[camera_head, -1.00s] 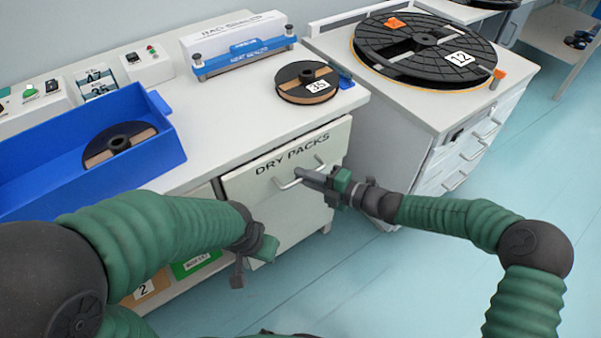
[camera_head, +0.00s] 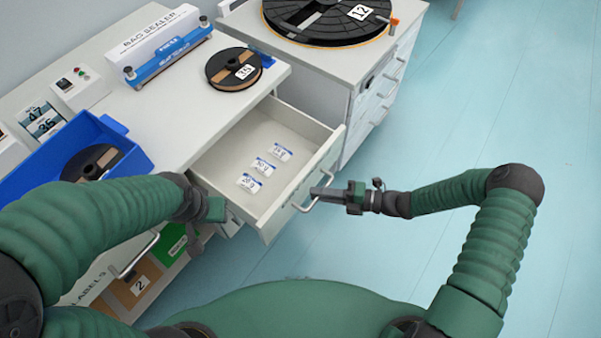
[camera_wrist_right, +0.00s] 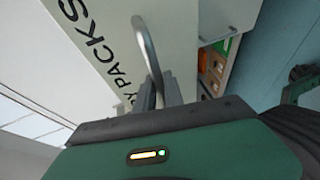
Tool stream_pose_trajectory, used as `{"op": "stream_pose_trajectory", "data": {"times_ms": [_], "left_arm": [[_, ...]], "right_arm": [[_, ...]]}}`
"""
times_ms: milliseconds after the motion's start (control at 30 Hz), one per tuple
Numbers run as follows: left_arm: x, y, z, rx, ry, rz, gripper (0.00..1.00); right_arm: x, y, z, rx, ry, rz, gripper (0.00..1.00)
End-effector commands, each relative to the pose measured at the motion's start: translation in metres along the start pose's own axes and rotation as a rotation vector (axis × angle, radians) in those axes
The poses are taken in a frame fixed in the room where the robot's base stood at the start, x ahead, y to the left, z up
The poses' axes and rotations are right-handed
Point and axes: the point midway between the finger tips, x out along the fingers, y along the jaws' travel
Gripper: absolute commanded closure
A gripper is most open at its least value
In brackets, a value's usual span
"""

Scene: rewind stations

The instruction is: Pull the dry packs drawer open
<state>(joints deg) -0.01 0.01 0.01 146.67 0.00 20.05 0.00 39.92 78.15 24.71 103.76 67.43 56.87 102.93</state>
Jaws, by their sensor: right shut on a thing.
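The dry packs drawer (camera_head: 228,154) stands pulled out from the white bench, with several small white and blue packs (camera_head: 264,167) lying inside. Its front, lettered "DRY PACKS", shows in the right wrist view (camera_wrist_right: 92,42). My right gripper (camera_head: 318,190) is shut on the drawer's metal handle (camera_head: 303,206); the handle bar also shows between the fingers in the right wrist view (camera_wrist_right: 149,55). My left gripper (camera_head: 214,209) hangs near the drawer's left front corner, apart from the handle; its fingers are too small and hidden to tell open or shut.
A blue bin (camera_head: 125,135) with a reel stands on the bench left. A small reel (camera_head: 232,70) and a bag sealer (camera_head: 170,60) are behind. A second cabinet (camera_head: 352,95) with a large reel stands right. The floor right of the drawer is clear.

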Motion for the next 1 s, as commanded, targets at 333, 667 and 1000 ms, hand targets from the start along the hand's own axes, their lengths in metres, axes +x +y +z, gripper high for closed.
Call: {"op": "stream_pose_trajectory", "data": {"times_ms": [333,667,1000], "left_arm": [[-0.017,0.0,-0.004,0.0,0.0,0.0,0.64],[-0.018,0.0,-0.004,0.0,0.0,0.0,0.64],[-0.018,0.0,-0.004,0.0,0.0,0.0,0.64]], "right_arm": [[-0.043,-0.013,-0.02,0.006,0.003,-0.009,1.0],[-0.049,-0.016,-0.022,0.004,0.004,-0.011,1.0],[-0.049,-0.015,-0.021,0.002,0.002,-0.008,0.66]]}}
